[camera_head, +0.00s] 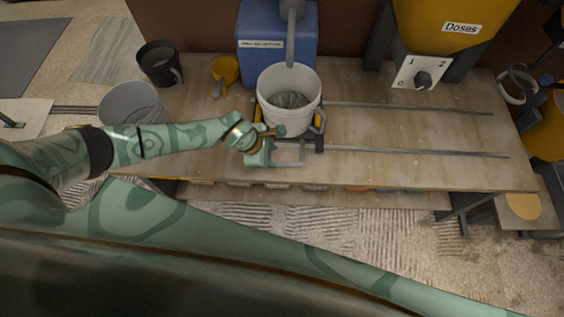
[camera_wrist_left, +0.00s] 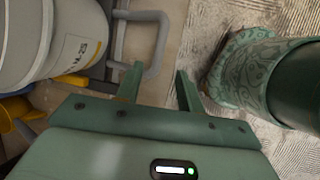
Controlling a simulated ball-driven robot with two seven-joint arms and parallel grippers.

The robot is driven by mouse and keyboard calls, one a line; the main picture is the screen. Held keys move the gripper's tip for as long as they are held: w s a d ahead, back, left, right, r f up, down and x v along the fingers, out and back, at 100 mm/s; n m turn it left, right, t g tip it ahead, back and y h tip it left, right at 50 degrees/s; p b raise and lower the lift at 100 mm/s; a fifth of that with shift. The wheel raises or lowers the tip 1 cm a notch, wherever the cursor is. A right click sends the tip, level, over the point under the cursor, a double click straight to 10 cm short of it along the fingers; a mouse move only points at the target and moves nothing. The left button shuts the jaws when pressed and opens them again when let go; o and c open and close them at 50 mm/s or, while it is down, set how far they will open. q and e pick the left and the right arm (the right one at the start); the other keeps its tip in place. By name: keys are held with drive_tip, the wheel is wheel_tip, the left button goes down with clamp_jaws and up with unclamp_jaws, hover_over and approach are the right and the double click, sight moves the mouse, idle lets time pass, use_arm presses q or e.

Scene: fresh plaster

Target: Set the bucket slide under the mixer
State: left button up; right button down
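A white bucket (camera_head: 290,112) with grey contents stands on the black-and-yellow bucket slide (camera_head: 318,141) at the left end of two rails, under a grey spout. A grey loop handle (camera_head: 296,162) sticks out at the slide's front. My left gripper (camera_head: 274,143) is at this handle. In the left wrist view my left gripper (camera_wrist_left: 158,76) is open, its fingers apart. The handle's near corner (camera_wrist_left: 152,72) lies at or between the fingertips, not gripped. The bucket (camera_wrist_left: 65,45) also shows there. My right gripper is out of view. I cannot clearly make out the mixer.
A blue tank (camera_head: 277,25) stands behind the bucket. A yellow hopper (camera_head: 430,28) labelled "Doses" with a dial is at the back right. A black mug (camera_head: 158,62), a yellow scoop (camera_head: 225,70) and a grey bucket (camera_head: 130,103) are left. The rails (camera_head: 420,152) rightward look clear.

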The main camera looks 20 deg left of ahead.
sight(284, 164)
use_arm(q)
drive_tip(key=b+x, duration=0.3)
drive_tip(key=x, duration=0.5)
drive_tip(key=shift+w+f, duration=0.1)
drive_tip(key=shift+f, duration=0.05)
clamp_jaws()
